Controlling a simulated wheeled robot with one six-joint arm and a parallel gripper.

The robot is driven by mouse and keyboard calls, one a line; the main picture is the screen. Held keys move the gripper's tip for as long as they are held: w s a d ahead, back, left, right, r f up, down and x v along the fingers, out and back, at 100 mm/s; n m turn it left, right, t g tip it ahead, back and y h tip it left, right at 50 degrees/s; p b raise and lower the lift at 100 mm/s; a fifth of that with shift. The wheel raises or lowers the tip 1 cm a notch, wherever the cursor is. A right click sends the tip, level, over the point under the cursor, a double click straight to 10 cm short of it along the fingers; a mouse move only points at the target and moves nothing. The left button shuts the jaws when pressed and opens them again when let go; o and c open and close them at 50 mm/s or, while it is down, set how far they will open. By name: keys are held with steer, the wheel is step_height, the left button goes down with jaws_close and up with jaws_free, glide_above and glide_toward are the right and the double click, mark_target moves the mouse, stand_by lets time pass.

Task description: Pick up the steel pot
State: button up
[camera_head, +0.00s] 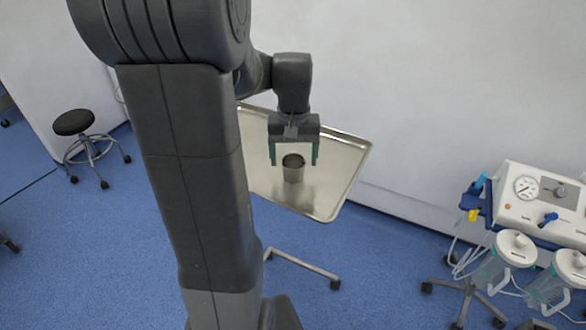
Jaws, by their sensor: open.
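The steel pot (293,170) is a small grey metal cup standing upright on a metal tray (325,202). My gripper (294,161) points down over the pot. Its two green fingers are spread, one on the left and one on the right of the pot's upper part. Gaps show between the fingers and the pot in this view. Whether the fingertips are level with the rim in depth, I cannot tell. The left part of the tray is hidden behind my arm.
The tray stands on a wheeled stand (305,265) close to the white wall (430,90). Medical suction equipment (540,205) with clear jars is at the right. A black stool (74,123) is at the far left. No other object shows on the visible tray.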

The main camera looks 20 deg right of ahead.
mark_target(294, 165)
steer(key=shift+f, duration=1.6)
steer(key=shift+c, duration=0.5)
steer(key=c, duration=0.9)
steer(key=shift+c, duration=0.2)
steer(key=shift+r, duration=0.15)
